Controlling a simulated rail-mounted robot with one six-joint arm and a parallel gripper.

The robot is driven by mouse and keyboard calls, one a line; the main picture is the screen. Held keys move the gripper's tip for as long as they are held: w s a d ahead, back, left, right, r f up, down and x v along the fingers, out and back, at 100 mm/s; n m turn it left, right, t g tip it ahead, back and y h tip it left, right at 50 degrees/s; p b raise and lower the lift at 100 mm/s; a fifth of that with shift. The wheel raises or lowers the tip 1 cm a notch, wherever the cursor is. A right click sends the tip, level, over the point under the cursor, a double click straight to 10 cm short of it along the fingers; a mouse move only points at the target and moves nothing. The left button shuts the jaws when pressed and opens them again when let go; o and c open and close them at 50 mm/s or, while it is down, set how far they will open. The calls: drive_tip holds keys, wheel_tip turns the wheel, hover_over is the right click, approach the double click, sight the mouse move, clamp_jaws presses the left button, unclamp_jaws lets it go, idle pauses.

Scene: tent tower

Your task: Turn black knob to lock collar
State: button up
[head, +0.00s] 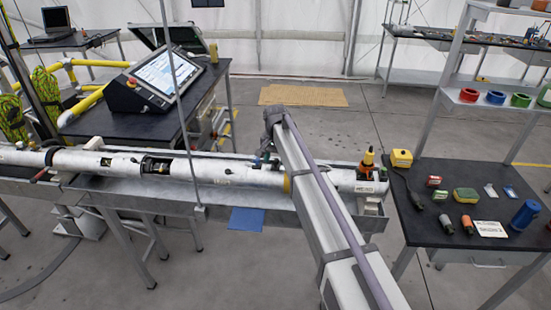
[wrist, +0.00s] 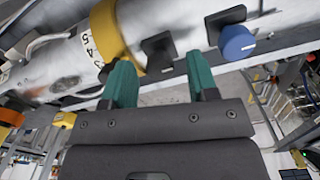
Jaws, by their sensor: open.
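In the wrist view, my gripper (wrist: 160,62) is open, its two green fingers spread apart and empty. A black knob (wrist: 158,48) on the silver tube (wrist: 185,20) appears between and just beyond the fingertips; I cannot tell if either finger touches it. The yellow collar (wrist: 118,32) wraps the tube just left of the knob. A blue knob (wrist: 237,42) with a black piece beside it sits to the right. In the head view, the yellow collar (head: 287,185) shows on the long tube (head: 225,172), beside my arm. My arm hides part of the tube, and the black knob cannot be made out there.
The tube lies along a grey metal trough bench (head: 150,199). A dark side table (head: 470,195) at the right holds several small items and a yellow box (head: 402,158). A console with a screen (head: 165,78) stands behind. Open floor lies beyond the bench.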

sight(275, 160)
wheel_tip(275, 160, up, 11)
drive_tip(key=p, duration=1)
drive_tip(key=shift+f, duration=0.15)
drive_tip(key=s+d+f+n+b, duration=0.1)
drive_tip(key=s+d+f+b, duration=0.2)
drive_tip(key=s+d, duration=0.4)
drive_tip(key=s+d+f+n+b, duration=0.1)
drive_tip(key=s+d+f+b, duration=0.3)
drive_tip(key=s, duration=1.2)
drive_tip(key=s+d+f+b, duration=0.3)
drive_tip(key=s+d, duration=0.9)
drive_tip(key=shift+s+f+n, duration=0.15)
drive_tip(key=shift+f+n, duration=0.15)
drive_tip(key=shift+n, duration=0.1)
